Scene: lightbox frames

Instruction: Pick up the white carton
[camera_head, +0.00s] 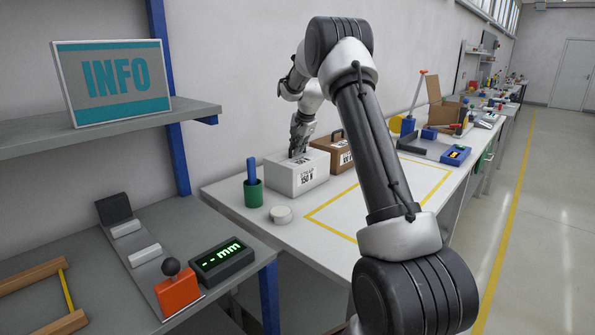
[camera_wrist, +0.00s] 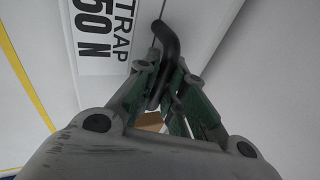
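The white carton (camera_head: 290,180) stands upright on the white bench, with a black-on-white label on its front. In the wrist view its white surface (camera_wrist: 215,25) fills the upper part, with a label reading "TRAP" and "50 N" (camera_wrist: 100,35). A black handle (camera_wrist: 167,42) runs from its top down to between my fingers. My gripper (camera_head: 298,150) points down at the carton's top. In the wrist view the fingers of my gripper (camera_wrist: 160,75) lie close together on either side of the handle. Whether they press on it is not clear.
A brown carton (camera_head: 334,158) with a dark handle stands close behind to the right. A green cup with a blue rod (camera_head: 253,190) and a white round piece (camera_head: 281,215) stand in front to the left. A yellow-outlined area (camera_head: 345,208) on the bench is clear.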

